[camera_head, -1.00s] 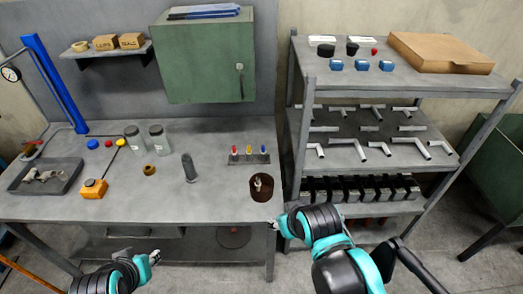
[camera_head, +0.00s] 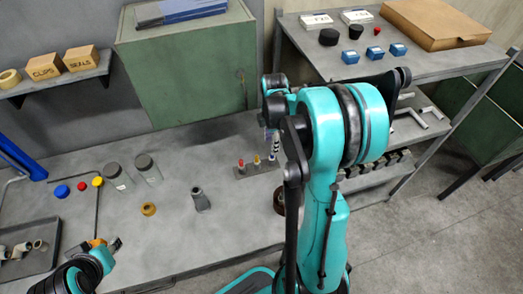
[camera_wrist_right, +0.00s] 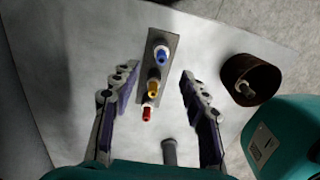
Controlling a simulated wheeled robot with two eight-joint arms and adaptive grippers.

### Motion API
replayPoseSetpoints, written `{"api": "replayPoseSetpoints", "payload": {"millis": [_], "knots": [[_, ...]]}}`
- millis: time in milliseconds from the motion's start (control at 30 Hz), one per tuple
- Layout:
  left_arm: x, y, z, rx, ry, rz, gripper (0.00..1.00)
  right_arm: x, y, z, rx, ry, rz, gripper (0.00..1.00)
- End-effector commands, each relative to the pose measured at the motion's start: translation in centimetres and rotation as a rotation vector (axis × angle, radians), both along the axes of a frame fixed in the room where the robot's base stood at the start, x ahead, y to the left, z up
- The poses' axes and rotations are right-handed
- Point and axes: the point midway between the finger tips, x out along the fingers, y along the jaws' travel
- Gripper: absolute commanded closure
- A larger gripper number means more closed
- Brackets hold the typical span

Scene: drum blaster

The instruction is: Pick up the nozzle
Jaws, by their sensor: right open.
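A small grey rack (camera_head: 258,170) on the workbench holds upright pieces with coloured tips. Its red-tipped (camera_wrist_right: 147,113), yellow-tipped (camera_wrist_right: 154,88) and blue-tipped (camera_wrist_right: 161,55) pieces show in the right wrist view. A grey upright piece (camera_head: 200,199) with a wider base stands left of the rack. I cannot tell for sure which piece is the nozzle. My right gripper (camera_wrist_right: 157,73) is open and empty, its fingers on either side of the rack in that view. In the head view its arm hides the blue tip. My left gripper (camera_head: 113,245) is near the bench's front left; its opening is unclear.
A brown cup (camera_wrist_right: 262,74) with a pale piece inside stands beside the rack. Two jars (camera_head: 148,168), a brass ring (camera_head: 149,208) and a dark tray (camera_head: 42,262) are on the bench. A shelf unit (camera_head: 440,68) stands at right.

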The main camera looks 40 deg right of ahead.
Motion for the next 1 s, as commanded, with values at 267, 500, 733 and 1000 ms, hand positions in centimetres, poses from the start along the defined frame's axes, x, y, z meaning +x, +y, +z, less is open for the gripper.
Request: {"api": "replayPoseSetpoints", "payload": {"millis": [267,500,733,1000], "knots": [[0.0,0.0,-1.3,0.0,0.0,0.0,0.66,0.0,-0.1,-3.0,0.0,-0.001,0.0,0.55],[0.0,0.0,-3.1,0.0,0.0,0.0,0.66,0.0,-0.4,-6.7,-0.001,-0.002,0.0,0.55],[0.0,0.0,-3.2,0.0,0.0,0.0,0.66,-0.1,-0.4,-7.3,-0.002,-0.003,-0.001,0.55],[0.0,0.0,-3.2,0.0,0.0,0.0,0.66,0.0,-0.4,-7.3,-0.002,-0.003,-0.001,1.0]]}}
